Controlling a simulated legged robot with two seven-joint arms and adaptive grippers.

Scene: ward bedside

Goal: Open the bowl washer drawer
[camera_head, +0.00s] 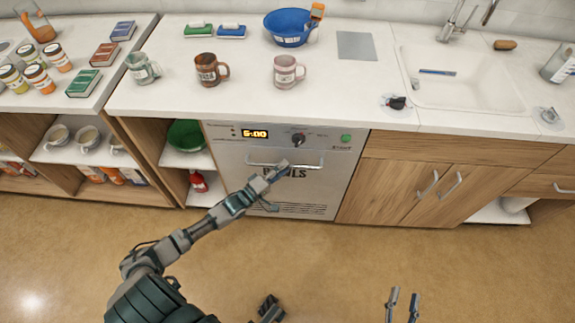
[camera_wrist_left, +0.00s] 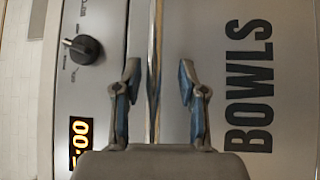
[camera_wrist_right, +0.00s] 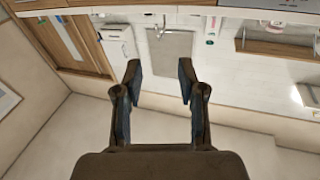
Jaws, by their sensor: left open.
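The bowl washer drawer (camera_head: 225,180) is a silver front under the counter with dark "BOWLS" lettering, and it looks closed. Its bar handle (camera_head: 310,163) runs across the upper front. In the left wrist view the handle (camera_wrist_left: 154,40) appears as a thin shiny bar. My left gripper (camera_wrist_left: 159,75) is open, with one finger on each side of the handle and gaps between fingers and bar. In the head view the left gripper (camera_head: 278,184) covers part of the lettering. My right gripper (camera_head: 404,293) is open and empty, low at the front right, away from the washer.
The control panel above the handle has a lit display (camera_head: 255,133) and a dark knob (camera_head: 298,139). A brown mug (camera_head: 208,72), a pink mug (camera_head: 286,72) and a blue bowl (camera_head: 290,36) stand on the counter. The floor (camera_head: 300,260) before the washer looks clear.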

